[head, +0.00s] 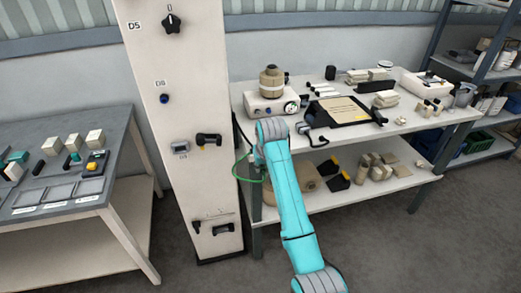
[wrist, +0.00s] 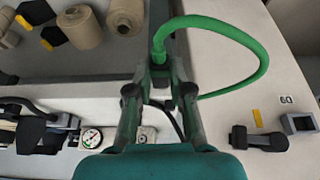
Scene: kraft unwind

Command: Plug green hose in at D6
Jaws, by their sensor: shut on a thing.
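The green hose (head: 239,168) hangs in a loop between the white column and the table in the head view. In the wrist view the hose (wrist: 225,28) arcs to the right and back. My gripper (wrist: 159,92) is shut on the hose's end fitting. In the head view the jaws are hidden behind my arm. A small label that seems to read D6 (head: 160,83) is on the column's front, with a blue round fitting (head: 165,98) just below it. The held end is apart from this fitting, lower and to its right.
The white column (head: 190,190) also bears a black knob (head: 172,23) above and a black handle (head: 208,139) below. A crowded table (head: 400,127) with a lower shelf stands right of the column. A grey table (head: 75,140) stands left. Bare floor lies in front.

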